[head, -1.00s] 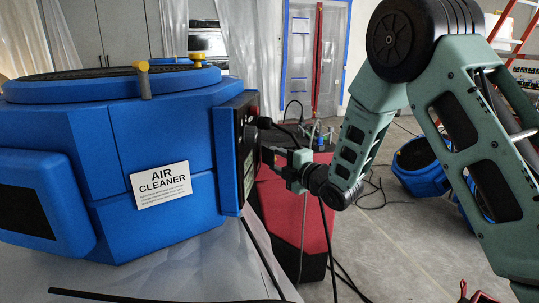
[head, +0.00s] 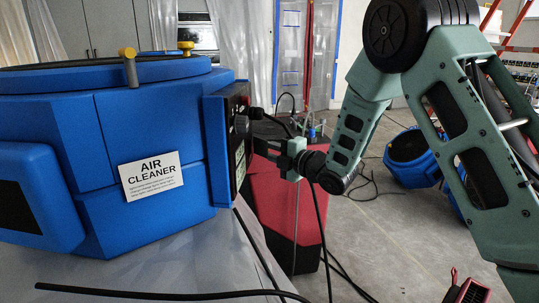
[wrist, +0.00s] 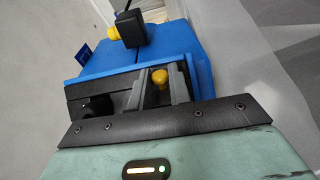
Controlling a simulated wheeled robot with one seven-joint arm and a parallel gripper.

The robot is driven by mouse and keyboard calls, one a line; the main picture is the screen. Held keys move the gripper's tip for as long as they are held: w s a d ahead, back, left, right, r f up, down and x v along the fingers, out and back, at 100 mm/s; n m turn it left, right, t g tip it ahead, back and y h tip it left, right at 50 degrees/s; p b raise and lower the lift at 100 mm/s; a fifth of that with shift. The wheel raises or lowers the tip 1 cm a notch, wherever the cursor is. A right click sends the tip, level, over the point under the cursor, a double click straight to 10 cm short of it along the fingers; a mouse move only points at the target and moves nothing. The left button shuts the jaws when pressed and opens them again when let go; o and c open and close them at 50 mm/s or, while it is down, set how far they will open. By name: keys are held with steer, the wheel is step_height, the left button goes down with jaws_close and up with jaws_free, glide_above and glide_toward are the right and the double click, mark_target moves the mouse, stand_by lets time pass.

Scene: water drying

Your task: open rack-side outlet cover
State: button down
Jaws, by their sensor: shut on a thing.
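The blue air cleaner (head: 140,130) stands at the left in the head view. Its dark panel (head: 240,135) is on its right side, seen nearly edge-on. My gripper (head: 262,141) reaches in from the right at this panel. In the wrist view, the two grey fingers of my gripper (wrist: 158,92) are on either side of a yellow knob (wrist: 160,77) at the panel, and are shut on it. I cannot make out the outlet cover as a separate part. The panel's face is mostly hidden by the viewing angle and my fingers.
A yellow knob with a black plug block (wrist: 130,28) sits beyond my fingers. A red case (head: 290,215) stands behind my gripper. Black cables hang below the panel and cross the sheet-covered surface. Another blue machine (head: 408,155) stands at the right on open grey floor.

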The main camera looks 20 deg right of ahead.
mark_target(264, 143)
steer(key=shift+w+d+f+n+g+y+b, duration=0.1)
steer(key=shift+w+n+g+y+b, duration=1.05)
steer(key=shift+n+g, duration=1.5)
steer(key=shift+w+r+n+g+y+b, duration=0.1)
steer(key=shift+w+n+g+y, duration=0.55)
steer(key=shift+n+g+y, duration=1.9)
steer(key=shift+w+d+f+n+g+y+b, duration=0.1)
steer(key=shift+w+n+g+y+b, duration=1.05)
steer(key=shift+g, duration=2.65)
steer(key=shift+a+n+g+h+p, duration=0.2)
steer(key=shift+n+g+h+p, duration=0.55)
steer(key=shift+n+g+p, duration=0.15)
steer(key=c, duration=1.3)
jaws_free()
